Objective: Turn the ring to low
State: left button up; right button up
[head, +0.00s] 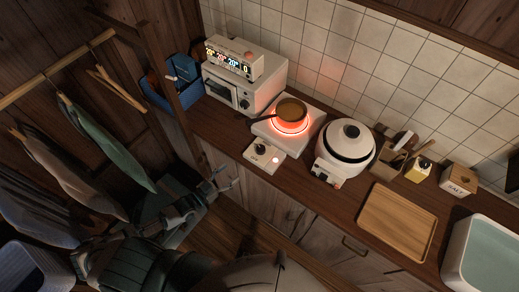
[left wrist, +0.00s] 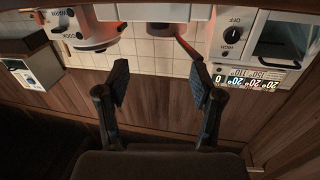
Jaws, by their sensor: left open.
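The ring (head: 291,122) is a round burner glowing orange-red on a white hob, with a brown pan (head: 291,109) on it. My right gripper is not in view.
A white oven (head: 245,88) with a lit display stands left of the hob; its knob (left wrist: 236,33) shows in the left wrist view. A rice cooker (head: 343,150) stands right of the hob. A wooden board (head: 398,222) lies farther right. Clothes (head: 115,148) hang at left.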

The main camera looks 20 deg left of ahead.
aim_at(257, 152)
pick_arm(q)
jog(key=x, duration=1.7)
jog(key=shift+w+d, duration=0.1)
jog(key=shift+c, duration=0.3)
